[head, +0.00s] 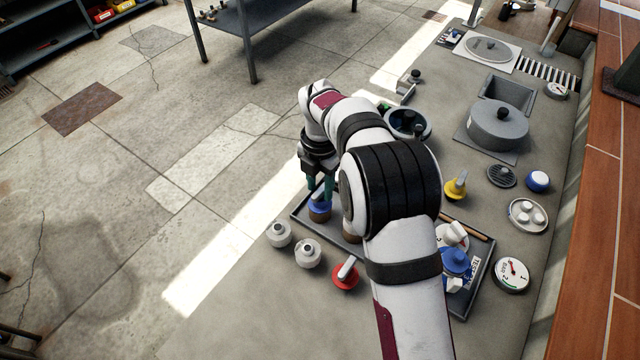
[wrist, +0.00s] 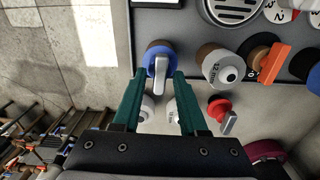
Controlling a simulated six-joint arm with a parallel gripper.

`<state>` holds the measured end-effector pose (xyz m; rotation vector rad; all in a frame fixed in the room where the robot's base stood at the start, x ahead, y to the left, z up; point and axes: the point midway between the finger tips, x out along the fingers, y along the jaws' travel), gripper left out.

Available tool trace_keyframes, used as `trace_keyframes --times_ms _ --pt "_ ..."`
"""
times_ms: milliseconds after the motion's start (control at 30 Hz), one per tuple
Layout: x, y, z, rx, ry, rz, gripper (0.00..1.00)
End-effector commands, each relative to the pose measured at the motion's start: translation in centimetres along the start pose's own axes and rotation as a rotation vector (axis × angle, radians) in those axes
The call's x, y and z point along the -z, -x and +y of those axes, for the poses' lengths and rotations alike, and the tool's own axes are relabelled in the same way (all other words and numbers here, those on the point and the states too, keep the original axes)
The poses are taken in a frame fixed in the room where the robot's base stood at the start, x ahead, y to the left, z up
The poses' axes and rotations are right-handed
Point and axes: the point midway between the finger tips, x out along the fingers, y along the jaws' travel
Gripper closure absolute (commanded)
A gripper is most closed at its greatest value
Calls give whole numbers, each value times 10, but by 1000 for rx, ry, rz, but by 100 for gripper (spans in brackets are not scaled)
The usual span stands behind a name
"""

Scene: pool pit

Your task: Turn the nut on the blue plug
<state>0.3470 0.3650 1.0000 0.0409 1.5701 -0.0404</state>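The blue plug (head: 319,213) has a blue collar on a brown body and sits at the left part of the dark tray (head: 458,308). In the wrist view the blue plug (wrist: 154,53) carries a grey, elongated nut (wrist: 160,76). My gripper (head: 320,185) points down over the plug. In the wrist view my gripper (wrist: 161,74) has its two teal fingers apart, one on either side of the nut, with gaps visible. In the head view the fingers hide the nut, and my arm covers much of the tray.
Two white plugs (head: 278,235) (head: 307,254) and a red valve (head: 345,277) stand close in front of the tray. A yellow valve (head: 455,190), a gauge (head: 511,274) and a black bowl (head: 426,120) are nearby. The bench front left is clear.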

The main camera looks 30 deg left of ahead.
Motion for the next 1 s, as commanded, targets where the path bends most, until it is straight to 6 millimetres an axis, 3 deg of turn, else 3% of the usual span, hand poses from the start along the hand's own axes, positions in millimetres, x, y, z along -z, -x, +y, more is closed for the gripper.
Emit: trace_keyframes --times_ms 300,433,800,1000 --pt "0 1 0 0 0 0 50" --pt "-1 14 0 -2 0 -2 50" --pt "-1 124 1 -4 -1 -3 50" --pt "0 154 0 -1 0 -1 50"
